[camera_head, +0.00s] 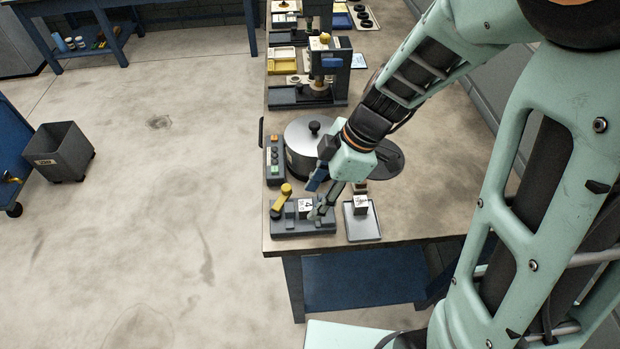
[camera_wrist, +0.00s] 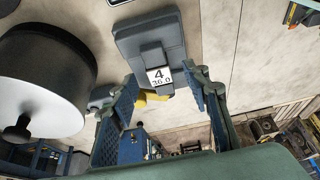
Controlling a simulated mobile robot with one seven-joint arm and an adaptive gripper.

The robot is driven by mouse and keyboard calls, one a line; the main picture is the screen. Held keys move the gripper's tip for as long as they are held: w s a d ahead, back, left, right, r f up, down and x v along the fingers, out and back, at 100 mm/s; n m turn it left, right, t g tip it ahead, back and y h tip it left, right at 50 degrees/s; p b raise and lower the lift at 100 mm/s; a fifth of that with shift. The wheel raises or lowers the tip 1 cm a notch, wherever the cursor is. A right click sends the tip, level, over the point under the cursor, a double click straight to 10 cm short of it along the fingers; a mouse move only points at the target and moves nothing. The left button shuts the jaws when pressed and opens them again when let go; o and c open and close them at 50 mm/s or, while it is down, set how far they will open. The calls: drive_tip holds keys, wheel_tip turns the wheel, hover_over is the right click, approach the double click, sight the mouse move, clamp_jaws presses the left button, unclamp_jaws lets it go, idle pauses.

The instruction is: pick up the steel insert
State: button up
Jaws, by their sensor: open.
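I cannot tell for certain which block is the steel insert. A small pale metallic block (camera_head: 361,204) stands on a light tray (camera_head: 365,229) at the bench's near edge. A dark clamp fixture (camera_head: 290,228) with a yellow handle (camera_head: 281,197) stands left of it and holds a block with a white face (camera_head: 305,206). In the wrist view that face (camera_wrist: 160,77) reads 4 and what looks like 36.0. My gripper (camera_head: 321,212) is at the fixture's right side, fingers apart. In the wrist view, my gripper (camera_wrist: 161,78) has the labelled block between its fingertips; contact is unclear.
A round lidded metal pot (camera_head: 303,145) and a button box (camera_head: 274,160) stand just behind the fixture. A press (camera_head: 326,75) and yellow trays stand farther back. A dark bin (camera_head: 63,153) sits on the floor left. Open floor lies left of the bench.

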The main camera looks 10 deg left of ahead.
sight(308, 204)
drive_tip(key=shift+x, duration=1.9)
drive_tip(key=shift+a, duration=0.15)
drive_tip(key=shift+w+r, duration=0.1)
clamp_jaws()
